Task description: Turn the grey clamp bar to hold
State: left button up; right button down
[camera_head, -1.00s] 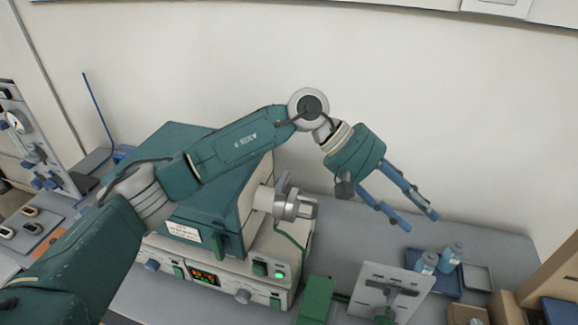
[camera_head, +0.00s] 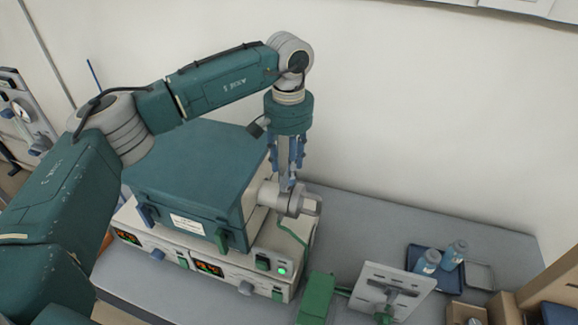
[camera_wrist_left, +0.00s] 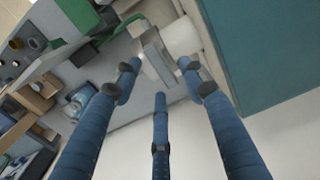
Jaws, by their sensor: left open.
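The grey clamp bar (camera_head: 284,165) stands roughly upright from a round grey hub (camera_head: 290,199) on the right side of the green furnace (camera_head: 190,170). My left gripper (camera_head: 286,172) points down over the bar from above. Its blue fingers are open, with the bar between them in the head view. In the left wrist view, the bar (camera_wrist_left: 157,62) lies between the tips of the open fingers (camera_wrist_left: 160,73). I cannot tell whether any finger touches it. My right gripper is not in view.
The furnace's front panel has red displays and a lit green button (camera_head: 282,270). A green block (camera_head: 316,298) and an upright grey plate (camera_head: 388,290) stand on the bench to the right.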

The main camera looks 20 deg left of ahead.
aim_at(287, 180)
pick_arm(q)
notch_tip(287, 180, down, 2)
jog(key=shift+f+p, duration=0.15)
jog(key=shift+p, duration=0.2)
jog(key=shift+f, duration=0.1)
grip_shut()
